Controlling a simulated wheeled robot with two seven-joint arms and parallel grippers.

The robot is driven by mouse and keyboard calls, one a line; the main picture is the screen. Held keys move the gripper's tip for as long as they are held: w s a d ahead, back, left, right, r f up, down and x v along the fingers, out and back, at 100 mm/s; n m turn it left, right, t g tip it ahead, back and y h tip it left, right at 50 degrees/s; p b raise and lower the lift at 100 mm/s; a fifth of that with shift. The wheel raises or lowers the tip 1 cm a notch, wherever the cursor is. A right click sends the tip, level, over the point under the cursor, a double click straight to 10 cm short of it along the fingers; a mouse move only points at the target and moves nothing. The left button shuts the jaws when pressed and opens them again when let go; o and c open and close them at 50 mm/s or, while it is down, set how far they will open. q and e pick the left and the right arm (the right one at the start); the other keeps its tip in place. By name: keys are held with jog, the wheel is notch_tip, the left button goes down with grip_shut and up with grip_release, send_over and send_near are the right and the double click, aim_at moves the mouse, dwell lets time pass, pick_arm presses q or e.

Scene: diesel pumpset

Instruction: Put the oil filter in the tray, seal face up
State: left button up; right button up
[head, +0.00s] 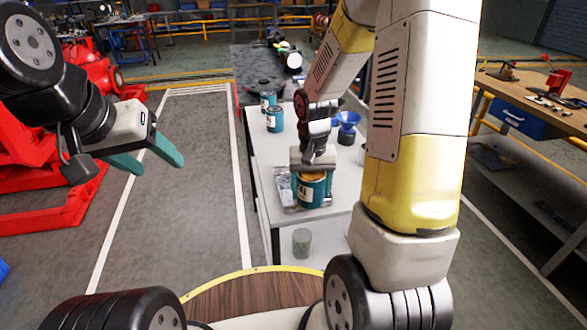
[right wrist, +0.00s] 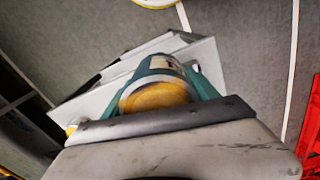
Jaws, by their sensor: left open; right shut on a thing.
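The oil filter (head: 310,192) is a teal can with a pale label and an orange-yellow end turned up. My right gripper (head: 314,186) is shut on it from above. In the right wrist view the filter's yellow end (right wrist: 158,96) faces the camera, between the teal fingers of my right gripper (right wrist: 165,88). I cannot tell which end bears the seal. The tray (head: 287,208) looks like a shallow, greyish container on the white table, partly hidden by the filter. I cannot tell whether the filter touches it. My left gripper (head: 155,162) is open and empty, far left of the table.
Two similar teal cans, one nearer (head: 275,120) and one farther (head: 267,100), stand on the white table (head: 262,150). A blue funnel (head: 347,122) stands to the right. A grey cylinder (head: 302,242) sits below the tabletop. Red machinery (head: 40,170) lies left; a wooden workbench (head: 525,95) lies right.

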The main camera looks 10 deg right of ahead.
jog(key=w, duration=0.7)
jog(key=w+f, duration=0.1)
jog(key=w, duration=0.3)
jog(key=shift+f, duration=1.75)
jog(key=shift+f, duration=0.2)
jog(key=o, duration=1.9)
